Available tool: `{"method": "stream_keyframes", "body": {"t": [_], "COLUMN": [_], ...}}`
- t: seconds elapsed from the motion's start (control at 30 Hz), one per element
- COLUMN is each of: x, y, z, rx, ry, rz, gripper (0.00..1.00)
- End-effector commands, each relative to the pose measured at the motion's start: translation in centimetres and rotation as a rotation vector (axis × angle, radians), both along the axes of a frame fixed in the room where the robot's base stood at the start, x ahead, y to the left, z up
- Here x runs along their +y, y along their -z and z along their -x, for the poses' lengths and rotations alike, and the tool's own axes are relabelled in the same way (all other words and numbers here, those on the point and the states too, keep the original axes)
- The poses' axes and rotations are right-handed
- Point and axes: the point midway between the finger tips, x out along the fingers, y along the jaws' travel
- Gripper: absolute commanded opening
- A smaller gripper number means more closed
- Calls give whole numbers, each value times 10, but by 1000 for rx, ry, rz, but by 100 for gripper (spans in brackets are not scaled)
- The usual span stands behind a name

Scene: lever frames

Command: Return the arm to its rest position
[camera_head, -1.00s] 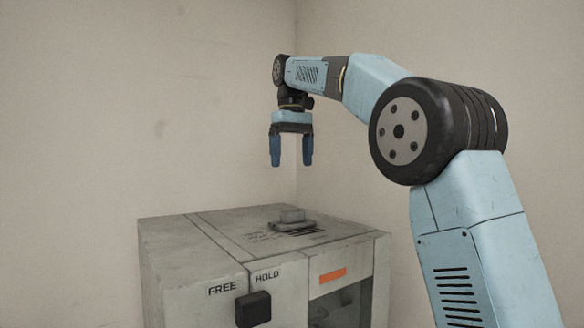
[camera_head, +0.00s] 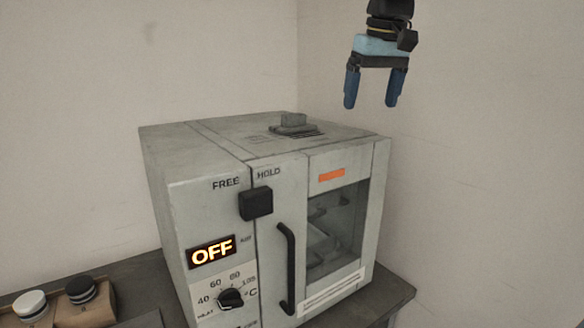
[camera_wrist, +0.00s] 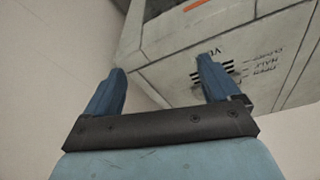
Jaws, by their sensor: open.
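My gripper (camera_head: 375,88) hangs at the top right of the head view, pointing down with its two blue fingers apart and nothing between them. It is above and behind the right part of a grey oven-like box and touches nothing. In the wrist view my gripper (camera_wrist: 160,90) shows both fingers spread, with the box top (camera_wrist: 165,62) beyond them. Most of my arm is outside the head view.
The grey box (camera_head: 220,160) stands on a dark table (camera_head: 398,296). It has a lit OFF display (camera_head: 211,252), a dial (camera_head: 230,299), a black square knob (camera_head: 256,203), a door handle (camera_head: 287,268) and a top vent piece (camera_head: 293,123). White (camera_head: 30,304) and black (camera_head: 80,290) round caps are at lower left. Walls stand close behind.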

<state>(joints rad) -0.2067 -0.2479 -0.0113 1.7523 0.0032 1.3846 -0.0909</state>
Motion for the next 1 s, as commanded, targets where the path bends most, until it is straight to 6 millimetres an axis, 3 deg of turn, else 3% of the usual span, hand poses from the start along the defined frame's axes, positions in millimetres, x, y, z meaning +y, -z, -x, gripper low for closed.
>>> {"method": "stream_keyframes", "body": {"t": [0.3, 0.6, 0.8, 1.0], "x": [-45, -72, -78, -79], "y": [73, 154, 185, 191], "z": [79, 145, 167, 170], "rx": [-104, -197, -231, -236], "ry": [129, 237, 275, 282], "rz": [-27, -45, -50, -51], "gripper": [89, 89, 89, 89]}}
